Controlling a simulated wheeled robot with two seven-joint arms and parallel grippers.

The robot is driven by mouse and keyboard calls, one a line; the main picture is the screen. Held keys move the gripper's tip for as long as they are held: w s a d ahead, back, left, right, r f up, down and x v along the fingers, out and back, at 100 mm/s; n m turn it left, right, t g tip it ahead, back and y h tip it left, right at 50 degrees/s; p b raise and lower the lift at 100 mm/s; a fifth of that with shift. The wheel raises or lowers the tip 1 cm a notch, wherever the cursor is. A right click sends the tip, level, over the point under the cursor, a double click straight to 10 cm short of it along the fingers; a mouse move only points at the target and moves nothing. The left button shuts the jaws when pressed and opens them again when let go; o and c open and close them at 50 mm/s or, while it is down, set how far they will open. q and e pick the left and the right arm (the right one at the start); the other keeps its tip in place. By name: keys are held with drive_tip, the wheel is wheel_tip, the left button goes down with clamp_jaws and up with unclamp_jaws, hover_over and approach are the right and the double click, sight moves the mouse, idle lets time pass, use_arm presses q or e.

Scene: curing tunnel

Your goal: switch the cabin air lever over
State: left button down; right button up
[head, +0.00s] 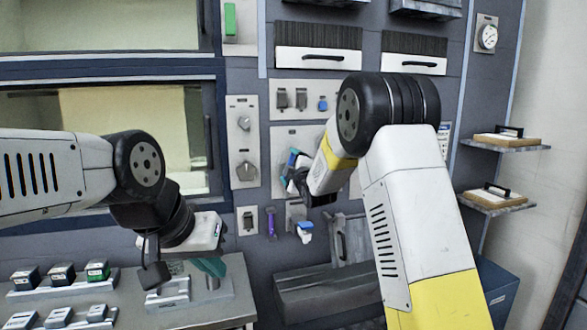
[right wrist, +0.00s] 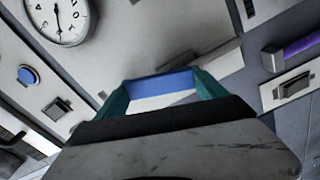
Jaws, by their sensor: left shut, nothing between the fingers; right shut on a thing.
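My right gripper (head: 292,165) is at the wall panel, with its teal fingers also in the right wrist view (right wrist: 160,90). It is shut on a blue-and-white handle (right wrist: 163,86), which I take to be the cabin air lever; no label is readable. My right gripper and forearm hide most of it in the head view. My left gripper (head: 209,267) is shut and empty, pointing down above the grey bench at lower left.
A purple lever (head: 271,222) and a blue-and-white one (head: 304,230) hang below my right gripper. A round gauge (right wrist: 62,18) and a blue button (right wrist: 27,75) are on the panel close by. A knob (head: 246,171) is to the left. Shelves (head: 497,198) stand at right.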

drive_tip(key=shift+s+a+n, duration=0.1)
drive_tip(key=shift+a+n, duration=0.15)
drive_tip(key=shift+n, duration=0.7)
drive_tip(key=shift+s+a+n, duration=0.1)
drive_tip(key=shift+a+n, duration=0.1)
drive_tip(key=shift+n, duration=0.75)
drive_tip(key=o, duration=2)
drive_tip(key=v, duration=0.7)
drive_tip(key=shift+s+d, duration=0.1)
drive_tip(key=shift+s, duration=0.25)
